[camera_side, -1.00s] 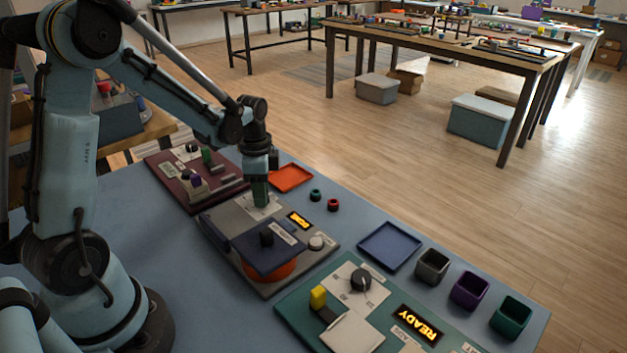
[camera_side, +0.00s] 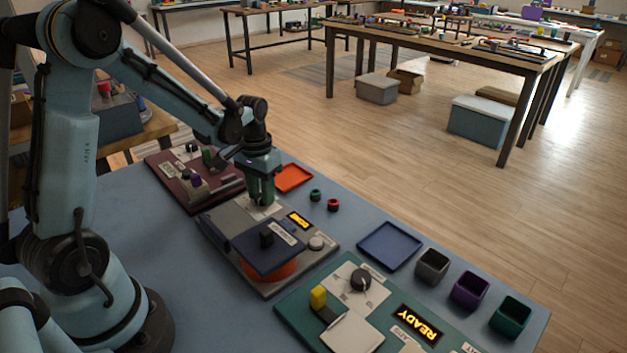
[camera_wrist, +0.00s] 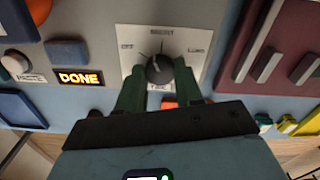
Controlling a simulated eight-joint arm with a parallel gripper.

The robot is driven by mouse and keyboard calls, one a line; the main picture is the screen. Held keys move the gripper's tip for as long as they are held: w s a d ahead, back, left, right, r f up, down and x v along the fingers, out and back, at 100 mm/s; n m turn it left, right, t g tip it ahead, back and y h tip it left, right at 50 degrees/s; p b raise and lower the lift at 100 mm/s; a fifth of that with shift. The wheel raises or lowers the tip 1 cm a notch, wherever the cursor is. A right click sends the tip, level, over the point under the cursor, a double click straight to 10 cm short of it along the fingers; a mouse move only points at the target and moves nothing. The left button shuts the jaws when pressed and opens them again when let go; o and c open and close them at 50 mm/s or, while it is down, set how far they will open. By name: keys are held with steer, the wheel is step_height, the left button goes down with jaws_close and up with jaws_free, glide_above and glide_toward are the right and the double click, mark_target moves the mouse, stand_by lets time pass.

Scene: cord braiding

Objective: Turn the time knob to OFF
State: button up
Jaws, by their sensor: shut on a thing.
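The time knob (camera_wrist: 160,69) is a small dark round knob on a white dial plate (camera_wrist: 190,40) on the grey panel. In the side view my gripper (camera_side: 262,199) stands upright over the dial plate and hides the knob.
A lit display (camera_wrist: 80,78) reads DONE. The grey panel also carries a dark blue lid (camera_side: 268,250) over an orange part and a pale round button (camera_side: 316,243). A maroon panel (camera_side: 180,190) lies behind, a green panel (camera_side: 300,310) in front.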

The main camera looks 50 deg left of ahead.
steer(key=n, duration=0.5)
steer(key=shift+n, duration=0.4)
stand_by(0.4)
steer(key=o, duration=1)
steer(key=shift+o, duration=0.2)
steer(key=shift+r, duration=0.1)
step_height(320, 180, up, 12)
